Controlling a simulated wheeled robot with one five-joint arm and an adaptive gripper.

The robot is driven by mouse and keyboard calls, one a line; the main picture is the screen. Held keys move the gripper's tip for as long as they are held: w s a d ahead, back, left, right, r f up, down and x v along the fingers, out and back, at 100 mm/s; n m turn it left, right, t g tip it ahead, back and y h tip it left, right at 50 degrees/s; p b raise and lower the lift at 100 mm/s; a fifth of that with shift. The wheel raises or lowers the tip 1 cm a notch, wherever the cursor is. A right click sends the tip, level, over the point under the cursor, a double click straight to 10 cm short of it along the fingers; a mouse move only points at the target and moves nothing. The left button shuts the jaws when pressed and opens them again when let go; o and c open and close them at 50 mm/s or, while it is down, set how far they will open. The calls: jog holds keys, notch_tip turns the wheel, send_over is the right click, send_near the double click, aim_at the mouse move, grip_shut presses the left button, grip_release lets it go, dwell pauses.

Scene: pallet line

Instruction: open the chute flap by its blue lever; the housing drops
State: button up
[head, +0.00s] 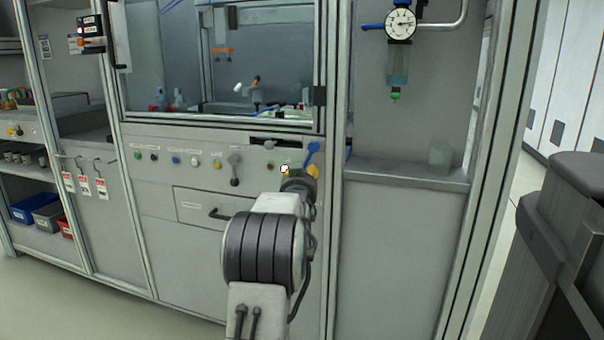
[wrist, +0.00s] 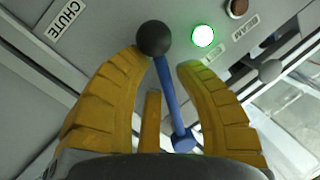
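The blue lever (wrist: 170,95) with a black ball end (wrist: 154,38) lies between the yellow fingers of my gripper (wrist: 163,62) in the wrist view. The fingers are apart, one on each side of the lever; the left fingertip is close to the ball, and I cannot tell if it touches. In the head view the blue lever (head: 311,152) shows above my gripper (head: 299,171), at the right of the cabinet's control panel. A "CHUTE" label (wrist: 68,20) is on the panel in the wrist view. I cannot make out the flap or the housing.
A lit green button (wrist: 203,36) and a brown knob (wrist: 237,8) are near the lever. A drawer (head: 205,207) is below. A ledge (head: 400,174) and pressure gauge (head: 400,24) are at right.

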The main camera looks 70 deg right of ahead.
jog(key=shift+o, duration=0.2)
grip_shut()
